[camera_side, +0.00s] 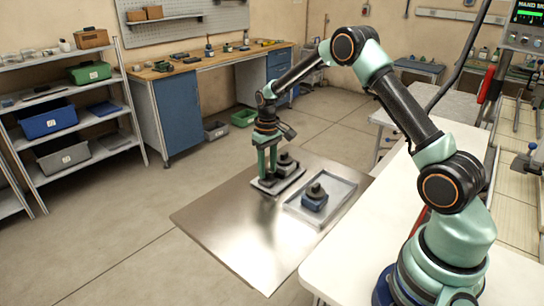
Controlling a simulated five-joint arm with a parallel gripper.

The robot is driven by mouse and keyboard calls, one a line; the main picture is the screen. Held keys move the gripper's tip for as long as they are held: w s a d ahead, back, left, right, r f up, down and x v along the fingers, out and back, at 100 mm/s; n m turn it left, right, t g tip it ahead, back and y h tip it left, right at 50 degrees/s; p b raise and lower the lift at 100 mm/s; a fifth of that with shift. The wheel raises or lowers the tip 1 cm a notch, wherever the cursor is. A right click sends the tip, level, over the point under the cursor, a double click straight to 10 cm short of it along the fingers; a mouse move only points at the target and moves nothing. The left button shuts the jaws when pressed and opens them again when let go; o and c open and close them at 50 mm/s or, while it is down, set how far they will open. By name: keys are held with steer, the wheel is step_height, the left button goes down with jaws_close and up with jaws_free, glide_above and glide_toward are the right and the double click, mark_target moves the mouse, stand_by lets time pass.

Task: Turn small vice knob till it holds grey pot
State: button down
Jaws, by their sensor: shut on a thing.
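My gripper (267,163) points down at the left end of a small vice (291,180), a low grey base on the metal sheet. Its green fingers are shut on the vice knob, which they mostly hide. A dark grey pot (287,162) stands on the vice just right of the fingers. The picture is too small to tell whether the vice jaws touch the pot.
The shiny metal sheet (245,235) is bare in front and to the left. A white table (365,250) borders it on the right.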

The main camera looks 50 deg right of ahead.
mark_target(267, 171)
steer(key=m, duration=0.4)
steer(key=shift+w+r+m, duration=0.1)
steer(key=shift+m, duration=0.3)
stand_by(0.4)
steer(key=shift+c, duration=2.4)
jaws_free()
step_height(267, 171, up, 12)
